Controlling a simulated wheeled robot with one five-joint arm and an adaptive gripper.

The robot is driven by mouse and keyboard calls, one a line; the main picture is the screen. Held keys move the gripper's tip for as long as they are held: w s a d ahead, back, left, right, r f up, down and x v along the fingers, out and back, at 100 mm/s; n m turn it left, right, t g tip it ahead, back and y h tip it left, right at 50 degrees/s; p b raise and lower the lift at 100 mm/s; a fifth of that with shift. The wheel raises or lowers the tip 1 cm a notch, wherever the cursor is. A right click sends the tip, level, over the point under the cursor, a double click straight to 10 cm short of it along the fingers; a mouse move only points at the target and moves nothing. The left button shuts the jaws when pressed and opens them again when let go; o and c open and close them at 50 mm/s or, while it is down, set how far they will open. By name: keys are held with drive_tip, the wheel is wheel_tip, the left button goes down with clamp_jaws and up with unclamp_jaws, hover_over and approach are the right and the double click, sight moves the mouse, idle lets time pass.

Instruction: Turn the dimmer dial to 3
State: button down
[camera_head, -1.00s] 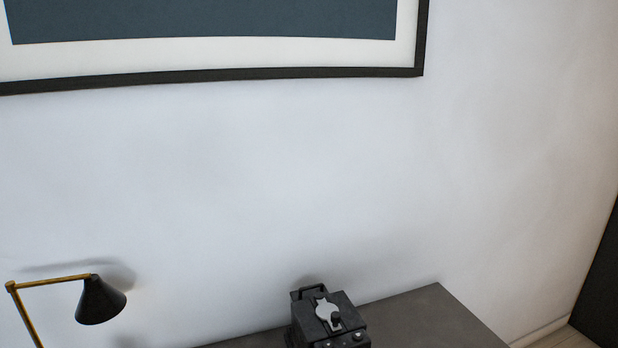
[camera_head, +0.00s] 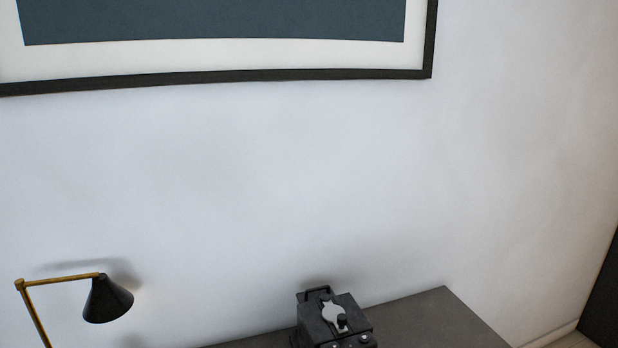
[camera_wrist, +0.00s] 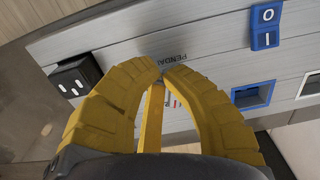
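No dial marked with numbers can be made out in either view. In the wrist view, my gripper (camera_wrist: 164,68) has two yellow ribbed fingers bowed around an open middle, with their tips almost meeting. A narrow yellow bar (camera_wrist: 152,118) shows between the fingers; I cannot tell what it belongs to. Behind them is a brushed-metal panel (camera_wrist: 125,33) with partly hidden lettering and small red marks. In the head view, a black box (camera_head: 357,317) on the desk carries a silver plate (camera_head: 333,312) and a dark knob (camera_head: 342,321). My gripper is not in the head view.
In the wrist view, the panel has a blue O/I switch (camera_wrist: 265,26), a blue-framed opening (camera_wrist: 252,95) and a black block with white marks (camera_wrist: 74,77). In the head view, a black lamp (camera_head: 107,299) stands left. The dark desk (camera_head: 435,315) is clear right of the box.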

drive_tip(key=shift+w+a+b, duration=0.15)
drive_tip(key=shift+w+b, duration=0.5)
drive_tip(key=shift+w+r, duration=0.1)
drive_tip(key=shift+w, duration=0.2)
idle(0.6)
drive_tip(key=shift+a+b, duration=0.1)
drive_tip(key=shift+b, duration=0.2)
drive_tip(key=shift+w+a, duration=0.25)
drive_tip(key=shift+w, duration=0.05)
drive_tip(key=shift+s+r+p, duration=0.15)
drive_tip(key=shift+r+p, duration=0.5)
drive_tip(key=shift+r, duration=0.15)
wheel_tip(320, 180, up, 4)
drive_tip(key=p, duration=0.3)
drive_tip(key=shift+s+a+r, duration=0.1)
drive_tip(key=shift+r, duration=0.05)
